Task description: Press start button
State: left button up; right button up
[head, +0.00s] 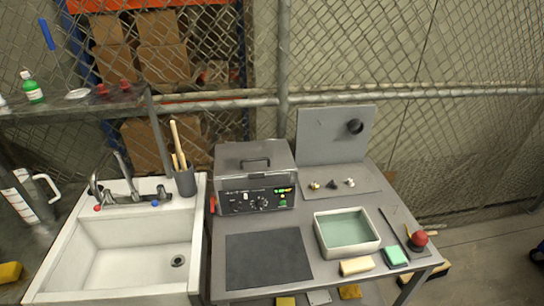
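The grey tank machine (254,160), with a lid and a dark handle on top, stands at the back of the grey table. Its black front panel (240,200) faces me and carries a lit green display, a knob near the middle and small controls. A small green spot on the panel's right side (282,203) looks like a button; its label is too small to read. A red part sticks out at the machine's left side (212,204). Neither of my grippers is in view.
A white sink (128,258) stands left of the table. A dark mat (268,258) lies before the machine. A basin (318,228) of pale green liquid, sponges and a red knob (419,238) are to the right. A wire fence rises behind.

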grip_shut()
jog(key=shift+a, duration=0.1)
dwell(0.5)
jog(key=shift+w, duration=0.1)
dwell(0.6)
